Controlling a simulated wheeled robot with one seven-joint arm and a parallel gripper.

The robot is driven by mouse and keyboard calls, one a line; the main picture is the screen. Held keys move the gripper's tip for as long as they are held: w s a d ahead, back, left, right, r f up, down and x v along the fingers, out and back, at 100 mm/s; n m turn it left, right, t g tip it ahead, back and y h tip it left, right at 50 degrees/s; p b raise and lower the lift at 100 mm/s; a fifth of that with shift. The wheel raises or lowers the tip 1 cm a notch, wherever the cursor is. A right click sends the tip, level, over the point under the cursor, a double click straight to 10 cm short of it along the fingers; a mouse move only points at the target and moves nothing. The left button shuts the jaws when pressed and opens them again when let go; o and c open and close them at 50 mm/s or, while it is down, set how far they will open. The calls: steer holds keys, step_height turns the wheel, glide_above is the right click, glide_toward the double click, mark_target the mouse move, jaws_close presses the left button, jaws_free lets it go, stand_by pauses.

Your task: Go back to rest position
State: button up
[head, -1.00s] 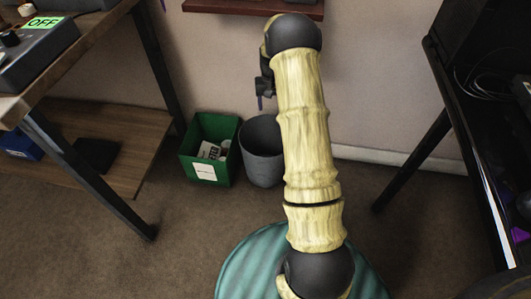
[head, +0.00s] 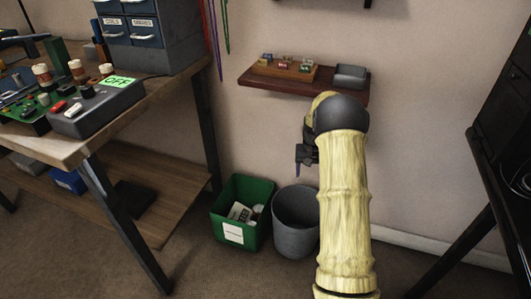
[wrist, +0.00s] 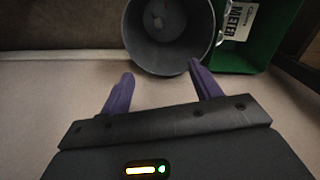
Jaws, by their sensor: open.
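My gripper (wrist: 160,88) is open in the wrist view, with two purple fingers apart and nothing between them. In the head view my gripper (head: 301,168) is partly hidden behind my arm; one finger points down, above the grey bin. My arm is raised in front of me, its dark elbow close to the wall shelf in the picture. The box with the green OFF label (head: 92,108) sits on the workbench at the left.
A grey bin (head: 294,232) and a green box (head: 222,240) of scraps stand on the floor by the wall. The workbench (head: 165,92) is left, a dark table right. A wall shelf (head: 285,89) holds small items.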

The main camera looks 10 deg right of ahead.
steer(key=s+a+r+n+t, duration=0.1)
steer(key=s+a+r+n, duration=0.1)
steer(key=s+a+r, duration=0.8)
steer(key=s+a+r+n+t, duration=0.1)
steer(key=s+a, duration=0.3)
steer(key=s, duration=0.5)
steer(key=s+a+r+n+t, duration=0.1)
steer(key=s+a, duration=0.3)
steer(key=s, duration=0.4)
step_height(320, 180, up, 47)
steer(key=p, duration=4.7)
steer(key=shift+f, duration=0.15)
